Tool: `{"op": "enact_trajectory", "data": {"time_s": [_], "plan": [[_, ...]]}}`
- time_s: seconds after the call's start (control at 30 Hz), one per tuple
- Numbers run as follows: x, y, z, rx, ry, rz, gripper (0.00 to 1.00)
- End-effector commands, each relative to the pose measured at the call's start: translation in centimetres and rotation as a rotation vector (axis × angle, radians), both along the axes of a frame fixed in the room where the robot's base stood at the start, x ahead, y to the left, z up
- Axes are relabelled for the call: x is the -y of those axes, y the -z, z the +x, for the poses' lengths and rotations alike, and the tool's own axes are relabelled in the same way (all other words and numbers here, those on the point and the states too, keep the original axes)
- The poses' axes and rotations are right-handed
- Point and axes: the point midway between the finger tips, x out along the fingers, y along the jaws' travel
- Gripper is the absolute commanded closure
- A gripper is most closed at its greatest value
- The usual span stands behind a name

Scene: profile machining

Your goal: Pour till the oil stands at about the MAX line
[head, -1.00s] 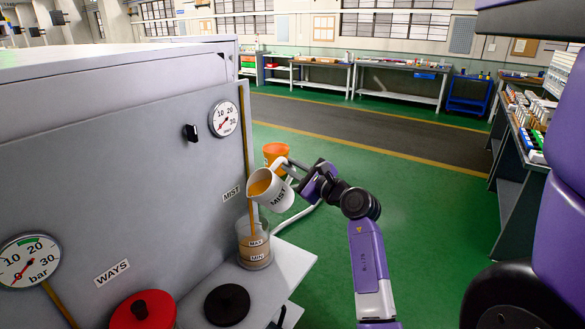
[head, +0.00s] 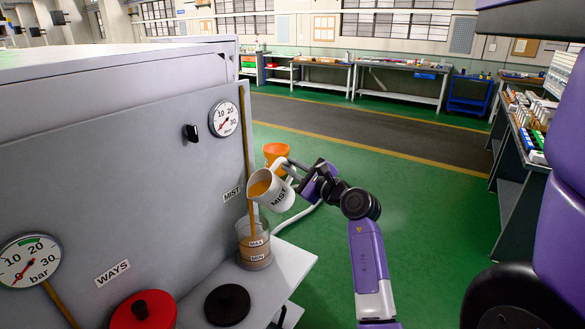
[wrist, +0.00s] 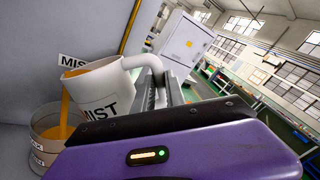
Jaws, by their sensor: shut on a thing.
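My gripper (head: 296,175) is shut on the handle of a white jug (head: 278,198) labelled MIST. The jug is tilted to the left, and orange-brown oil runs from its lip in a stream (head: 252,218). The stream falls into a clear round reservoir (head: 240,238) with MAX and MIN labels on its front. The oil in it reaches above MIN and looks close to the MAX label; its exact surface is hard to tell. In the wrist view the jug (wrist: 100,88) and stream show over the reservoir (wrist: 40,150), which is partly cut off.
The grey machine wall (head: 150,165) stands close on the left, with gauges and a MIST label. A black cap (head: 227,305) and a red cap (head: 143,312) are in front of the reservoir. Green floor at right is clear.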

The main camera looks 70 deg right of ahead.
Motion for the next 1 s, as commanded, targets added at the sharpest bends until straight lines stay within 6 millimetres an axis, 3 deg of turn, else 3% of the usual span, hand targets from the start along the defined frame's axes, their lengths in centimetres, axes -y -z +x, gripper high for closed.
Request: {"op": "enact_trajectory", "data": {"time_s": [1.0], "plan": [[-0.31,-0.51,0.18,-0.032,0.001,-0.059,1.00]]}}
